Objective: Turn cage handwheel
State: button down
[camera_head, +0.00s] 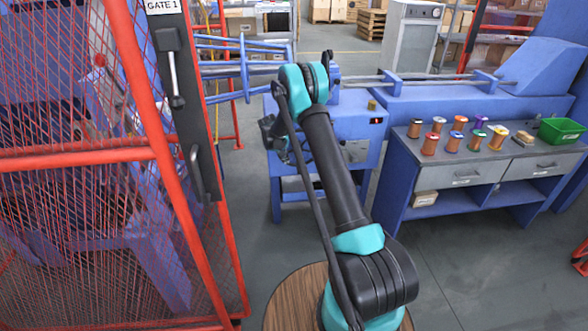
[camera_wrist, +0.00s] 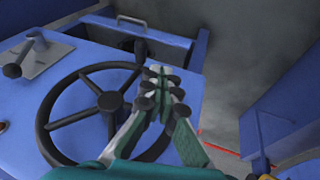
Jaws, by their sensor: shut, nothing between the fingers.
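The cage handwheel (camera_wrist: 110,101) is a black spoked wheel on a blue machine top in the wrist view. Its right rim is partly hidden behind my gripper. My gripper (camera_wrist: 161,78) is shut and empty, its green and grey fingers over the right side of the wheel. I cannot tell whether the fingers touch the rim. In the head view my arm bends down toward the blue machine stand (camera_head: 352,127); the handwheel cannot be made out there.
A black lever (camera_wrist: 24,60) on a grey plate is left of the wheel. A grey bar handle (camera_wrist: 146,30) is beyond it. A red mesh gate (camera_head: 75,155) stands on the left. A workbench (camera_head: 465,172) with several spools and a green bin (camera_head: 561,130) is on the right.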

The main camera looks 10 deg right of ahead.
jog(key=w+d+f+h, duration=0.1)
jog(key=w+d+f, duration=0.2)
jog(key=f, duration=0.5)
jog(key=shift+w+d+f+t, duration=0.2)
jog(key=shift+d+t, duration=0.2)
jog(key=shift+d, duration=0.15)
